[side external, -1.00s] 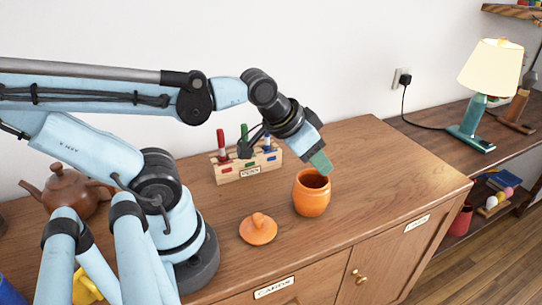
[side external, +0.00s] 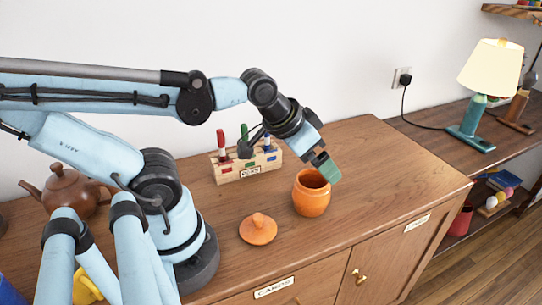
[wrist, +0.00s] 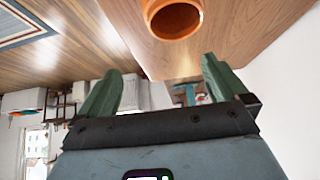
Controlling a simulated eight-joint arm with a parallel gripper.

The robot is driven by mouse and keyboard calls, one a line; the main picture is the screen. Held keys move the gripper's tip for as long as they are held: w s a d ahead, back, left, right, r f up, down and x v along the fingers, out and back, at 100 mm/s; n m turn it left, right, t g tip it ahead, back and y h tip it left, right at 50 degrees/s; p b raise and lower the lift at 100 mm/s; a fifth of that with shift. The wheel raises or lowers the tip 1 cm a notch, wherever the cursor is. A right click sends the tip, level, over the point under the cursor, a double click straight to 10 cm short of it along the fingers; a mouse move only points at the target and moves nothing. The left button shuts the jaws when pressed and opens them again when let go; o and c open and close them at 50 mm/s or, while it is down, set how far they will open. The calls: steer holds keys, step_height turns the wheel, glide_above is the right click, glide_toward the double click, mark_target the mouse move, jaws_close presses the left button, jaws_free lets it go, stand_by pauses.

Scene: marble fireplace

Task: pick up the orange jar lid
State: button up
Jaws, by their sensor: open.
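The orange jar lid (side external: 258,229) lies on the wooden cabinet top with its knob up, to the left of the orange jar. The orange jar (side external: 311,196) stands upright and uncovered; its open mouth also shows at the top of the wrist view (wrist: 173,32). My gripper (side external: 328,168) is above the jar's rim, up and to the right of the lid, pointing down and to the right. In the wrist view its two green fingers (wrist: 157,88) are spread apart with nothing between them. The lid does not show in the wrist view.
A wooden rack (side external: 247,164) with several coloured markers stands behind the lid. A brown teapot (side external: 65,190) is at the left. A lamp (side external: 486,90) stands on the shelf at the right. The cabinet top (side external: 390,185) is clear right of the jar.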

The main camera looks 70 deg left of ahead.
mark_target(259, 215)
steer(key=s+a+f+n+g, duration=0.1)
steer(key=s+n+g, duration=0.3)
steer(key=s+g, duration=0.55)
steer(key=shift+s+d+f+t, duration=0.1)
steer(key=shift+s+f+t, duration=0.3)
steer(key=shift+f, duration=1.6)
steer(key=shift+s+a+f+t, duration=0.1)
steer(key=shift+s+f+t, duration=0.2)
steer(key=shift+f, duration=1.75)
steer(key=shift+s+d+f+t, duration=0.1)
steer(key=shift+s+f+t, duration=0.3)
steer(key=shift+f, duration=1.6)
steer(key=shift+w, duration=0.1)
steer(key=shift+c, duration=0.5)
steer(key=c, duration=0.8)
steer(key=shift+r, duration=0.15)
